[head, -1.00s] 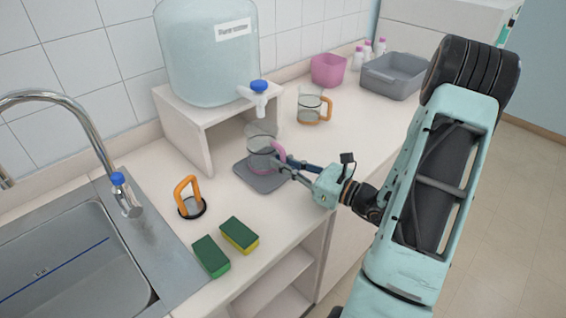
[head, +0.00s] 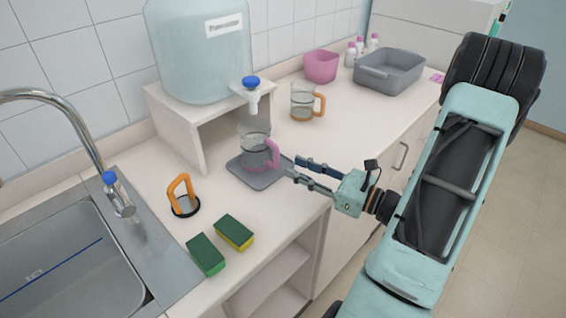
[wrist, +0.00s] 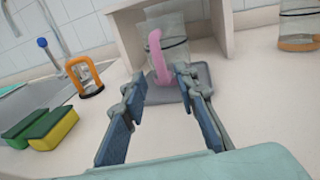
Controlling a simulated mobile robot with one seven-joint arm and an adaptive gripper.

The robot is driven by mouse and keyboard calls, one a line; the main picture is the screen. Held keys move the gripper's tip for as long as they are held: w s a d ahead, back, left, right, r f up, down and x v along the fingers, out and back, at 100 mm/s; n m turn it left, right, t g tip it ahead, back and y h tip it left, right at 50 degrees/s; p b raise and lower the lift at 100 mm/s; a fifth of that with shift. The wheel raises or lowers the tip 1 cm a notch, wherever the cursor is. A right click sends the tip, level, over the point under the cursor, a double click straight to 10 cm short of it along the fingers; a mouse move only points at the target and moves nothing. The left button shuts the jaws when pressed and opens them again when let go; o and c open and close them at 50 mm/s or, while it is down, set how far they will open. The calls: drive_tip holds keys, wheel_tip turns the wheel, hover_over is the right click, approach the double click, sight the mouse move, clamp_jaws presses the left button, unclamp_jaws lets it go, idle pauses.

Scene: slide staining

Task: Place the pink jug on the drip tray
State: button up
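The pink jug (head: 256,148), a clear beaker with a pink handle, stands upright on the grey drip tray (head: 248,180) below the dispenser tap. In the wrist view the jug's pink handle (wrist: 158,57) faces me and the tray (wrist: 203,75) shows around its base. My gripper (head: 290,168) is to the right of the handle, apart from it. In the wrist view its two fingers (wrist: 158,84) are spread with nothing between them.
A large water dispenser (head: 197,60) sits on a white stand (head: 190,130) behind the jug. An orange-handled jug (head: 303,101), a pink tub (head: 321,66) and a grey basin (head: 389,74) stand further back. Sponges (head: 234,232) and an orange-handled item (head: 181,192) lie near the sink (head: 60,265).

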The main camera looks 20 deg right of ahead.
drive_tip(key=v, duration=0.5)
idle(0.4)
